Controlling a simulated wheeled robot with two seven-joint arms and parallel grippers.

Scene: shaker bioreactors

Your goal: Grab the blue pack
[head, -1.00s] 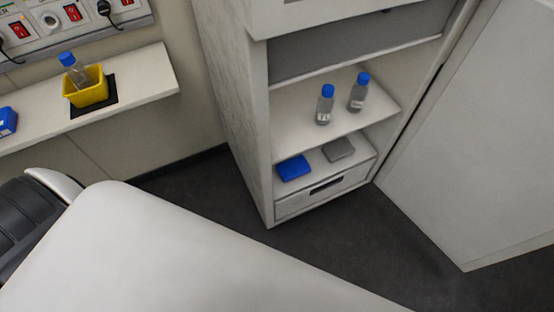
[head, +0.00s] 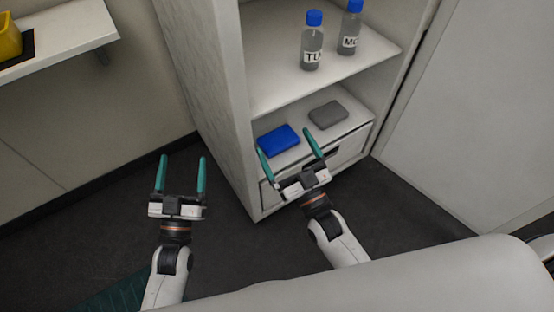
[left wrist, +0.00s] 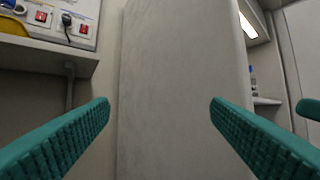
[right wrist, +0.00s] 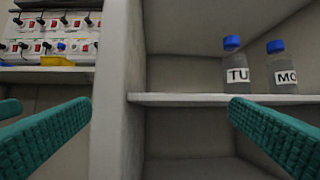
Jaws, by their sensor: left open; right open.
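The blue pack (head: 279,140) lies flat on the lowest open shelf of the cabinet, at its left side, in the head view. My right gripper (head: 291,143) is open and empty, in front of that shelf, with its fingers pointing toward it. Its left fingertip overlaps the pack's lower left edge in the picture; I cannot tell whether they touch. My left gripper (head: 182,158) is open and empty, left of the cabinet, over the dark floor. The left wrist view faces the cabinet's side panel (left wrist: 175,90). Neither wrist view shows the pack.
A grey pack (head: 328,114) lies right of the blue one. Two blue-capped bottles, labelled TU (head: 312,45) and MO (head: 350,30), stand on the shelf above. A drawer (head: 340,152) is below. The wall shelf (head: 75,35) carries a yellow container (head: 8,40).

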